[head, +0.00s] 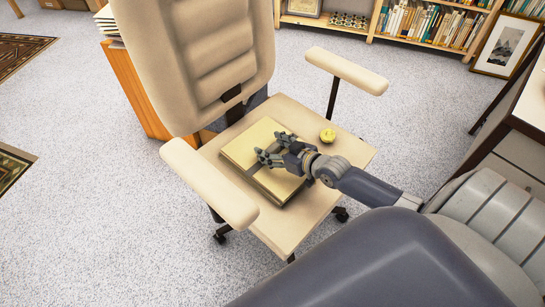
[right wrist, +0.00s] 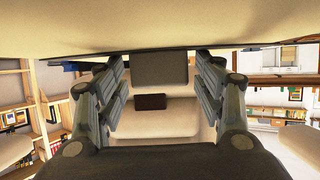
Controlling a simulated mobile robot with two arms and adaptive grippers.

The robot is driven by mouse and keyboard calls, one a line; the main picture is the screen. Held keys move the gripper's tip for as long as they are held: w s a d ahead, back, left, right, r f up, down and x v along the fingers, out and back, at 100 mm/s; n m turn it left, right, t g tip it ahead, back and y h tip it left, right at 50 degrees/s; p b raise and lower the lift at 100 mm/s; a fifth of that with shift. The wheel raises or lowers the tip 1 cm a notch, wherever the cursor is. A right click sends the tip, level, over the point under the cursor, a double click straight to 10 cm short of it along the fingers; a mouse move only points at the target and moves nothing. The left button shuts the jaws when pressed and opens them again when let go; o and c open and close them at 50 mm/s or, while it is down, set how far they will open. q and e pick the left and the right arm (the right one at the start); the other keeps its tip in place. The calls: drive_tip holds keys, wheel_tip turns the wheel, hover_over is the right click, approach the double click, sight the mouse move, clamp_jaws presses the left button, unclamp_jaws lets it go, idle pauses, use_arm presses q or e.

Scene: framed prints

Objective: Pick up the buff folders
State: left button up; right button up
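The buff folders (head: 250,146) lie as a flat stack with a dark band across them, on the cream seat of an office chair (head: 318,205). My right gripper (head: 272,147) reaches in from the right over the stack, its fingers spread above the folders' upper right part. I cannot tell whether it touches them. In the right wrist view, the right gripper (right wrist: 160,75) is open with nothing between its fingers. A pale surface fills the top of that view; I cannot tell if it is folder or seat. My left gripper is not in view.
A small yellow object (head: 328,135) sits on the seat right of the folders. The chair's armrests (head: 209,183) and (head: 346,70) flank the seat, and its backrest (head: 200,60) rises behind. A desk (head: 525,110) stands at the right. Grey carpet is clear at the lower left.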

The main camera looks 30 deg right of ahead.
clamp_jaws()
drive_tip(key=shift+r, duration=0.15)
drive_tip(key=shift+r, duration=0.1)
